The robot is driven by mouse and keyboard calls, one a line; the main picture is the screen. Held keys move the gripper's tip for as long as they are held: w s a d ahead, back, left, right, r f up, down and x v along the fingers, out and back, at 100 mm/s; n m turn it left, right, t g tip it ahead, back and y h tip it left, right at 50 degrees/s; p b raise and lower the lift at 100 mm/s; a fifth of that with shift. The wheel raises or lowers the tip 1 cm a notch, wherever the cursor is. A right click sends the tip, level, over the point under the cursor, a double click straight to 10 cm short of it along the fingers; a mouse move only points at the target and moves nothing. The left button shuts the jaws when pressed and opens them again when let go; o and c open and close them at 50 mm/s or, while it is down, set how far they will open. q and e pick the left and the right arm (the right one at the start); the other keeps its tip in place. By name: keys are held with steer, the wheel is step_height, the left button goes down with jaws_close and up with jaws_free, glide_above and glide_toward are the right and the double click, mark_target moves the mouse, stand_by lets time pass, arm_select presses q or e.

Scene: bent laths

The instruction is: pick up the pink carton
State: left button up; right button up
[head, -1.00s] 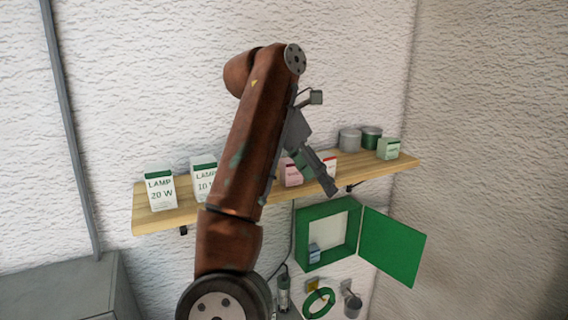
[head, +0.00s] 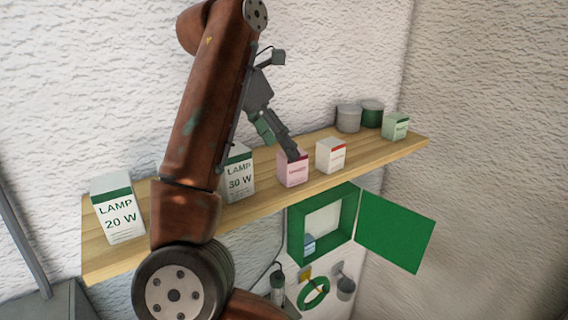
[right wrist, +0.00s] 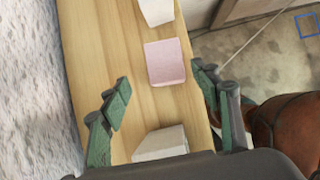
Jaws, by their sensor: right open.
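The pink carton (head: 293,174) stands upright on the wooden shelf, between two white cartons. My right gripper (head: 280,145) is open, and a dark fingertip covers part of the carton's top in the head view. In the right wrist view the pink carton (right wrist: 165,64) lies just ahead of the two spread fingers (right wrist: 163,78), between their lines, with nothing held. Whether a finger touches it cannot be told. My left gripper is not in view.
On the shelf (head: 200,214), a white carton with a red band (head: 331,156) stands close right of the pink one. A 30 W lamp carton (head: 239,178) is to its left, with a 20 W one (head: 119,212) further left. Below hangs an open green cabinet (head: 296,238).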

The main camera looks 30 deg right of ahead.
mark_target(293, 164)
steer(key=shift+s+d+f, duration=0.55)
steer(key=shift+s+f, duration=0.15)
steer(key=shift+s, duration=0.15)
steer(key=shift+w+d+f, duration=0.25)
steer(key=shift+f, duration=0.35)
steer(key=shift+w+d+f, duration=0.25)
steer(key=shift+f, duration=0.3)
steer(key=shift+w+d+f, duration=0.2)
steer(key=shift+f, duration=0.25)
steer(key=shift+w+d+f, duration=0.2)
steer(key=shift+f, duration=0.25)
steer(key=shift+s+d+f, duration=0.1)
steer(key=shift+s+d, duration=0.05)
steer(key=shift+s, duration=0.4)
steer(key=shift+w, duration=0.25)
steer(key=shift+c, duration=0.7)
steer(key=c, duration=0.3)
steer(key=shift+s, duration=0.15)
steer(key=c, duration=0.5)
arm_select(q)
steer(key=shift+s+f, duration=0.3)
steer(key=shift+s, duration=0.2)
arm_select(e)
steer(key=c, duration=0.4)
